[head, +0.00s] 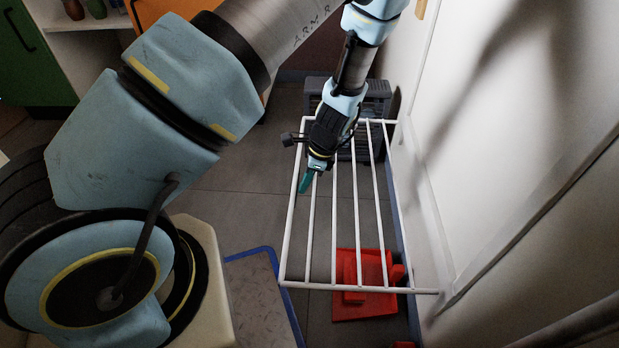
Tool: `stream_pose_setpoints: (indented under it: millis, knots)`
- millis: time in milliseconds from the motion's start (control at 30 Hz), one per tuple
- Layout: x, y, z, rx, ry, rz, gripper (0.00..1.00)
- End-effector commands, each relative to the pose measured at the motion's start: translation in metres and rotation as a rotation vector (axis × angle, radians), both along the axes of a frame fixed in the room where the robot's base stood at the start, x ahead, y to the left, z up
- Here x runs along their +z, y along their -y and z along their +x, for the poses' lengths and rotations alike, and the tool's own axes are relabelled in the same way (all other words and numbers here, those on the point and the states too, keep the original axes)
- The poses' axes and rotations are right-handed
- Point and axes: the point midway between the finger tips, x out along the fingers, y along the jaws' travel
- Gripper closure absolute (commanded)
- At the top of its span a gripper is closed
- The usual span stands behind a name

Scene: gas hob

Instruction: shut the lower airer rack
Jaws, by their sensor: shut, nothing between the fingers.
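The airer rack (290,232) is a white wire frame with several parallel bars. It sticks out from the white wall on the right, over the floor, and looks folded out. Whether it is the lower of several racks cannot be told, as no other rack shows. My gripper (304,187) has teal fingertips and is shut and empty. It is at the rack's outer left bar, near the middle of its length; whether it touches the bar cannot be told.
A red object (345,314) lies on the floor under the rack's near end. A grey slatted crate (375,88) stands beyond the far end. A blue-edged mat (255,285) lies at the lower left. A green cabinet (35,60) and shelves with bottles are at the back left.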

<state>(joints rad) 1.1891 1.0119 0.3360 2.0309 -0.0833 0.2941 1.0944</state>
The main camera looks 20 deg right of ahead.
Motion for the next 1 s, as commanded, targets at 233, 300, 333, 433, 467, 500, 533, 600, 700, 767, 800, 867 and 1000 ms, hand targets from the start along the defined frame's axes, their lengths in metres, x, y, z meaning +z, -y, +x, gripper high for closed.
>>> stream_pose_setpoints:
  millis: [233, 300, 333, 433, 467, 500, 533, 600, 700, 767, 800, 867, 1000]
  knots:
    - [-0.013, -0.004, 0.002, 0.001, 0.001, -0.001, 1.0]
    - [-0.013, -0.003, 0.002, 0.001, 0.001, -0.001, 1.0]
    - [-0.013, -0.003, 0.002, 0.001, 0.001, -0.001, 1.0]
    - [-0.013, -0.003, 0.002, 0.001, 0.001, -0.001, 1.0]
    - [-0.013, -0.003, 0.002, 0.001, 0.001, -0.001, 1.0]
    - [-0.013, -0.003, 0.002, 0.001, 0.001, -0.001, 1.0]
    - [-0.012, -0.003, 0.002, 0.0, 0.001, 0.0, 1.0]
    - [-0.01, -0.003, 0.002, 0.0, 0.002, 0.002, 1.0]
    - [-0.005, -0.003, 0.002, -0.002, 0.007, 0.015, 1.0]
    - [0.001, -0.003, 0.002, -0.004, 0.014, 0.029, 1.0]
    - [0.005, -0.003, 0.002, -0.005, 0.02, 0.039, 1.0]
    - [0.014, -0.004, 0.002, -0.004, 0.029, 0.062, 1.0]
    - [0.039, -0.004, 0.002, -0.006, 0.061, 0.133, 1.0]
